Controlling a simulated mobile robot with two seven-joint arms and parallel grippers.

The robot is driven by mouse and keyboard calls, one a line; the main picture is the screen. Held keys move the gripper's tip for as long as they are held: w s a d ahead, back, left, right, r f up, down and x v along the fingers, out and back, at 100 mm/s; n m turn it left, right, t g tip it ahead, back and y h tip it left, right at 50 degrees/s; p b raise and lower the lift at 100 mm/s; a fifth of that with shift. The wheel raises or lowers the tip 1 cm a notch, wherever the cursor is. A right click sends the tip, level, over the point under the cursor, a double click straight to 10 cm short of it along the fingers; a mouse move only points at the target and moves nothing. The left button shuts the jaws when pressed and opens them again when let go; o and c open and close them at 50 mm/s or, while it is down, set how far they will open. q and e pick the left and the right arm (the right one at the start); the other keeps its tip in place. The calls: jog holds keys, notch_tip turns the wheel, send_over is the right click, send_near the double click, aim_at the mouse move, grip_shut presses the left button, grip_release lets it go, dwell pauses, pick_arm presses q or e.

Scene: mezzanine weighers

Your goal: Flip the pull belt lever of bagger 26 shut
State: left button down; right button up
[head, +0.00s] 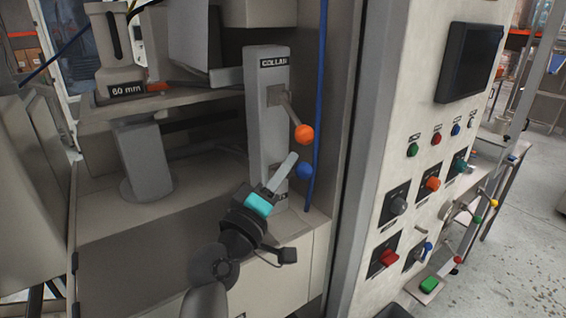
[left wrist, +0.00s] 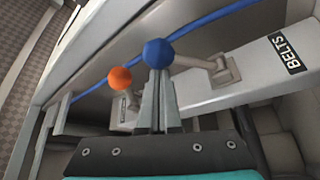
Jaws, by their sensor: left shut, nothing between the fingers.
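The pull belt lever has a blue ball knob (head: 304,171) and sits low on a grey post (head: 266,130). In the left wrist view its blue knob (left wrist: 158,53) stands just at my fingertips, with its arm running right to a pivot near the "BELTS" label (left wrist: 286,53). My left gripper (head: 291,158) is shut and empty, beside the knob. I cannot tell whether it touches the knob. In the head view it hides most of the lever's arm and pivot. My right gripper is not in view.
An orange-knobbed lever (head: 303,134) sits above on the same post, under a "COLLAR" label. A blue hose (head: 320,90) runs down just right of the post. A control panel (head: 415,160) with knobs and buttons stands further right. A former marked "60 mm" (head: 122,90) is at left.

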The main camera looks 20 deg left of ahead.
pick_arm(q)
notch_tip(320, 180, down, 7)
jog(key=s+d+m+h+b, duration=0.1)
jog(key=m+h+b, duration=0.4)
jog(key=b, duration=0.8)
jog(key=shift+s+d+m+t, duration=0.2)
jog(key=shift+d+m+t, duration=0.15)
jog(key=shift+m, duration=1.55)
jog(key=shift+s+f, duration=0.1)
jog(key=b+v, duration=0.1)
jog(key=v, duration=0.6)
jog(key=shift+s+b, duration=0.15)
jog(key=shift+b, duration=0.15)
